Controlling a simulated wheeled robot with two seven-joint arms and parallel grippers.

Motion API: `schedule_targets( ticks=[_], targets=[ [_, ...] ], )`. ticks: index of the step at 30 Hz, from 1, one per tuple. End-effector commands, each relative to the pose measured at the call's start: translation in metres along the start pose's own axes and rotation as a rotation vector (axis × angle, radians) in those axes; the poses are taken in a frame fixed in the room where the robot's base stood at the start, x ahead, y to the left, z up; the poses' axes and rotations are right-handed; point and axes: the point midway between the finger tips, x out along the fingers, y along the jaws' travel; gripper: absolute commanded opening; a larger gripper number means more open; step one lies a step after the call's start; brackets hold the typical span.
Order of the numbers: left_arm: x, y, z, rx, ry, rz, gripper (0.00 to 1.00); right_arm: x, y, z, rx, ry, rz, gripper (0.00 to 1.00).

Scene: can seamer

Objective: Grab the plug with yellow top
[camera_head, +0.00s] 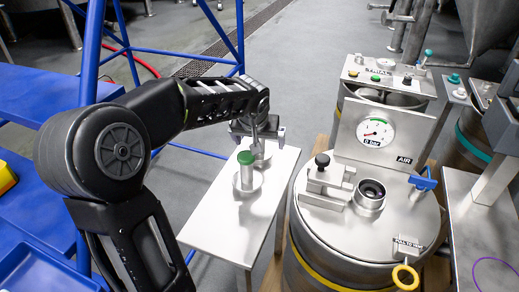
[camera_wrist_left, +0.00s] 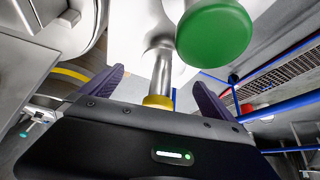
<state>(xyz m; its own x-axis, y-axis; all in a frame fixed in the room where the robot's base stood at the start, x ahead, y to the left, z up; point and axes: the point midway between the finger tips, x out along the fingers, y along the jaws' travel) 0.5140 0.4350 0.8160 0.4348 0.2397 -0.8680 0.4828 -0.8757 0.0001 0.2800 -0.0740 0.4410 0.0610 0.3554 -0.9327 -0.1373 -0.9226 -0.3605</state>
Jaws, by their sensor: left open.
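The plug with yellow top (camera_wrist_left: 158,101) shows in the left wrist view, its metal stem (camera_wrist_left: 161,72) between the two dark fingers of my left gripper (camera_wrist_left: 157,78). The fingers are open, apart on either side of it; I see no clear contact. The gripper body hides part of the yellow top. In the head view my left gripper (camera_head: 258,133) is over the far part of the small metal table (camera_head: 215,215) and hides the yellow top. A plug with green top (camera_head: 246,158) stands upright just nearer; its green top (camera_wrist_left: 214,33) also shows in the wrist view. My right gripper is not in view.
A round steel vessel lid (camera_head: 345,235) with a valve and a pressure gauge (camera_head: 375,132) stands right of the table. A blue frame (camera_head: 170,53) and blue shelves (camera_head: 45,92) are at the left. The table's near part is clear.

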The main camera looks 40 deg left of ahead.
Motion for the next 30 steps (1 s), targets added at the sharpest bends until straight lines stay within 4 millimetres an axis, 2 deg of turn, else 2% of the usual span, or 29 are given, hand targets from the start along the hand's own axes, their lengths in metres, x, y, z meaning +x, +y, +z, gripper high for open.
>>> schedule_targets(
  ticks=[8, 18, 30],
  targets=[
    [0.005, -0.001, 0.0, 0.0, -0.001, -0.001, 1.0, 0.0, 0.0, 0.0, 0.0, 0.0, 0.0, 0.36],
    [0.049, -0.004, -0.002, 0.0, -0.001, -0.001, 1.0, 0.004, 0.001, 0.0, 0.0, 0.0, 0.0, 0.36],
    [0.051, -0.004, -0.002, 0.0, 0.001, 0.0, 1.0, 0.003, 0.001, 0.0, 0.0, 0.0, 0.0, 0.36]
  ],
)
